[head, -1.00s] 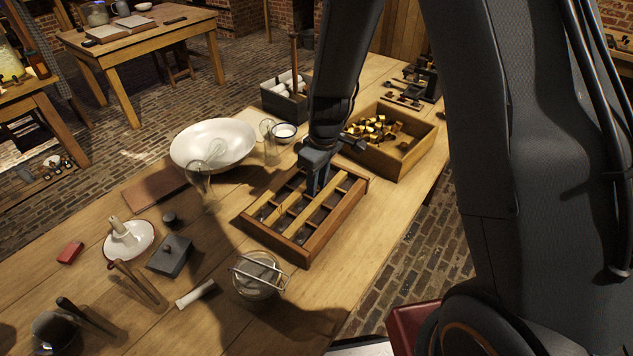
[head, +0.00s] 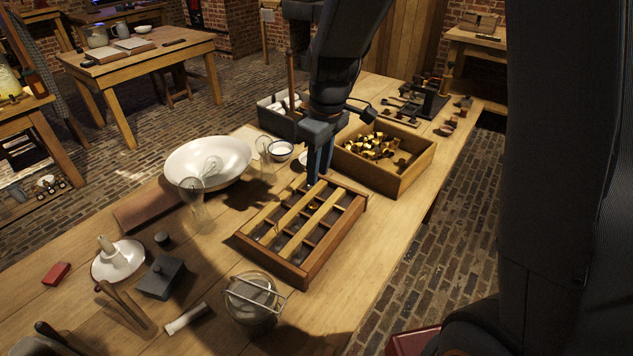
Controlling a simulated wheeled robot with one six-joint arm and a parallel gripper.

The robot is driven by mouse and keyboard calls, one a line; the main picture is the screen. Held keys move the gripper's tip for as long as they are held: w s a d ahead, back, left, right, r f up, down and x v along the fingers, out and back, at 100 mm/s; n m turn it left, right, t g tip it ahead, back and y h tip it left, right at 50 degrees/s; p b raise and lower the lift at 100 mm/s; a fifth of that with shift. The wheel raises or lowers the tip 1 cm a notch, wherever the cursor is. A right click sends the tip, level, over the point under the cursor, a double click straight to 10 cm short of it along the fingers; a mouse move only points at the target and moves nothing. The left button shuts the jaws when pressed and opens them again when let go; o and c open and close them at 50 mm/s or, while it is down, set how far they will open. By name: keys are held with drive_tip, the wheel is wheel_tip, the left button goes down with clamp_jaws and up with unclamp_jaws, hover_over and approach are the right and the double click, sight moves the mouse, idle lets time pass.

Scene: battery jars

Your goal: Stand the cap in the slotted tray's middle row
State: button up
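The slotted wooden tray (head: 322,262) lies on the bench, with long rows parted by two pale strips and short cross dividers. A small copper-coloured piece (head: 313,207), which looks like the cap, sits between the two pale strips, in the middle row toward the far end. It is too small to tell whether it stands upright or is tilted. My gripper (head: 319,178) is above the tray's far end, pointing down, apart from the copper piece. Its two fingers show a gap with nothing seen between them.
A wooden box (head: 398,180) of brass pieces stands right behind the tray. A white bowl (head: 207,160), glass chimneys (head: 192,205) and a small cup (head: 280,151) are to the left. A wire-handled jar (head: 250,300) stands in front. The bench's right edge is near the tray.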

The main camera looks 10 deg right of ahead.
drive_tip(key=s+d+m+h, duration=0.1)
drive_tip(key=s+d+m, duration=0.8)
drive_tip(key=s, duration=0.6)
drive_tip(key=shift+d, duration=0.3)
drive_tip(key=shift+r, duration=0.15)
